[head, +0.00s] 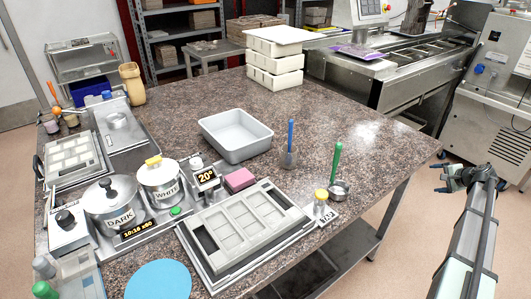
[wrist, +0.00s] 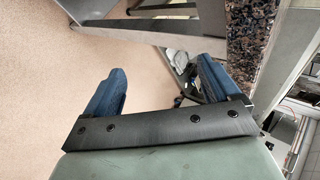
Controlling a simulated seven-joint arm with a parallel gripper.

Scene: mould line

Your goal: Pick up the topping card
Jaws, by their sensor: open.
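I cannot make out a thing that is plainly the topping card. A small sign reading what looks like 1/3 (head: 326,217) stands by the small metal pot (head: 339,190) at the front right of the table; I cannot tell if it is the card. My gripper (head: 438,177) is off the table's right side, over the floor, apart from everything. In the wrist view my gripper (wrist: 162,66) shows two blue fingers spread wide with nothing between them.
The stone-topped table (head: 340,125) holds a grey tray (head: 262,143), a mould plate (head: 205,235), pots marked DARK (head: 108,200) and WHITE (head: 160,180), and stacked white trays (head: 275,62). A blue-handled tool (head: 290,145) and a green-handled one stand upright. The table's right side is mostly clear.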

